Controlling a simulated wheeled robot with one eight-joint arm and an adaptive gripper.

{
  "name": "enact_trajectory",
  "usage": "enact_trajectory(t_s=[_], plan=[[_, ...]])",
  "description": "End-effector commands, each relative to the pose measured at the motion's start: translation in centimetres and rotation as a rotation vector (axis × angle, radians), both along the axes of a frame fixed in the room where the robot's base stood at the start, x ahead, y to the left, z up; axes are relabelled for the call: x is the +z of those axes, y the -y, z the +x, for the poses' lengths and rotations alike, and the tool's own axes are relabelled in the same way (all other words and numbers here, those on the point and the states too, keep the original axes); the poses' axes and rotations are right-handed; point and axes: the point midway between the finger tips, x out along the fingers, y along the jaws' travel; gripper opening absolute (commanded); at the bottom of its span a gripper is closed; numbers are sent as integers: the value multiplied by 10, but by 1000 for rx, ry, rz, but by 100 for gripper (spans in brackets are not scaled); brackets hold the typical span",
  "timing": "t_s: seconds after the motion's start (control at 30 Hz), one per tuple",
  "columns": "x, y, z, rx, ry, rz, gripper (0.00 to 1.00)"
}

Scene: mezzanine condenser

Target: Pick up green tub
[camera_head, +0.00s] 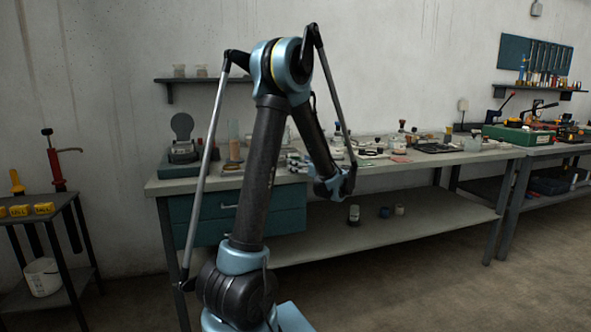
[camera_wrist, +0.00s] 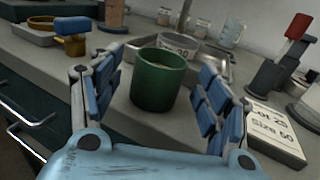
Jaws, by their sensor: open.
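The green tub (camera_wrist: 158,80) is a dark green, open-topped cylinder standing upright on the grey bench top, in the middle of the wrist view. My gripper (camera_wrist: 162,92) is open, with its blue-padded fingers on either side of the tub in the picture. I see no finger clearly touching it, and the tub's lower front is close above the gripper's palm in the view. In the head view my gripper (camera_head: 297,160) reaches over the bench, small and partly behind my arm. I cannot make out the tub there.
Behind the tub is a metal tray (camera_wrist: 211,62) with a container labelled 30. A blue-topped yellow item (camera_wrist: 73,35) stands at left. The bench (camera_head: 420,157) has many small items; its front edge is near.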

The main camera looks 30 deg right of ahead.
Motion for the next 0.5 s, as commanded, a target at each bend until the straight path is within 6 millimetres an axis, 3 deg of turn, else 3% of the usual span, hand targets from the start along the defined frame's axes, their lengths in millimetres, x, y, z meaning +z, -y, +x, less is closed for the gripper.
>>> enact_trajectory(t_s=[0.2,0.47,0.5], plan=[[-1,-6,29,3,0,0,70],[-1,-6,34,0,0,0,70],[-1,-6,34,0,0,0,65]])
